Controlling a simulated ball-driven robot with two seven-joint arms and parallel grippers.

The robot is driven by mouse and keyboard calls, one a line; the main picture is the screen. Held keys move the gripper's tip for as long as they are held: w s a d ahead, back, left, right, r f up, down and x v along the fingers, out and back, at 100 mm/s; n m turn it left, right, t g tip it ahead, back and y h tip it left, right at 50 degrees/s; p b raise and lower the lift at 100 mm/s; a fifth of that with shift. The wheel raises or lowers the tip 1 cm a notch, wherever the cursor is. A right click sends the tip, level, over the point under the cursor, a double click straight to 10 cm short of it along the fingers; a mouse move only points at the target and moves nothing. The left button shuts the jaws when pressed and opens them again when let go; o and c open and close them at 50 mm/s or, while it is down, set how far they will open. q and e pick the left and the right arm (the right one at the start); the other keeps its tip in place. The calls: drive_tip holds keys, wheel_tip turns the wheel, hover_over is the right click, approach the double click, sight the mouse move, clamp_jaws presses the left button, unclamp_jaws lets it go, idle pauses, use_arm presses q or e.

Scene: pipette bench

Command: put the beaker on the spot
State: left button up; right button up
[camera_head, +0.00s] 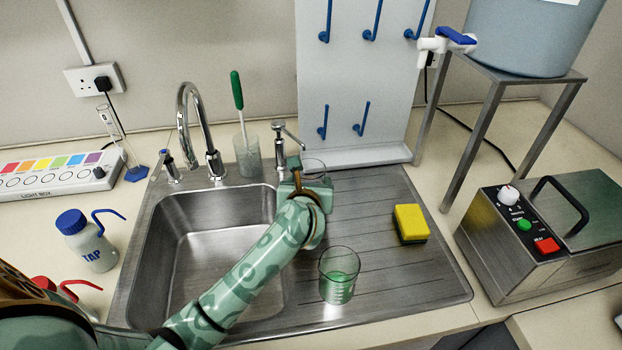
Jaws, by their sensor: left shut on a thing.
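My left gripper (303,178) is over the back left of the drainboard, by the sink's rear right corner. It is shut on a clear glass vessel (314,167), which looks like a beaker; only its rim and upper part show behind the gripper. Its base is hidden, so I cannot tell whether it touches the drainboard. Another clear beaker (339,275) with green liquid stands upright on the front of the drainboard, right of my left forearm. I cannot make out a marked spot. My right gripper is not in view.
The sink basin (190,245) lies left, with a tall tap (184,115) behind. A yellow sponge (410,223) lies on the drainboard (385,195). A pegboard (350,75) stands behind; a metal bath (540,235) is right. Wash bottles (90,243) stand left.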

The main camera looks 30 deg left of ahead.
sight(311, 176)
use_arm(q)
drive_tip(key=w, duration=0.1)
drive_tip(key=w+a, duration=0.1)
drive_tip(key=w, duration=0.1)
drive_tip(key=shift+w+a, duration=0.15)
drive_tip(key=shift+f+b, duration=0.45)
drive_tip(key=shift+f, duration=0.2)
drive_tip(key=shift+r, duration=0.15)
drive_tip(key=shift+f, duration=0.3)
drive_tip(key=o, duration=1)
drive_tip(key=shift+r, duration=0.1)
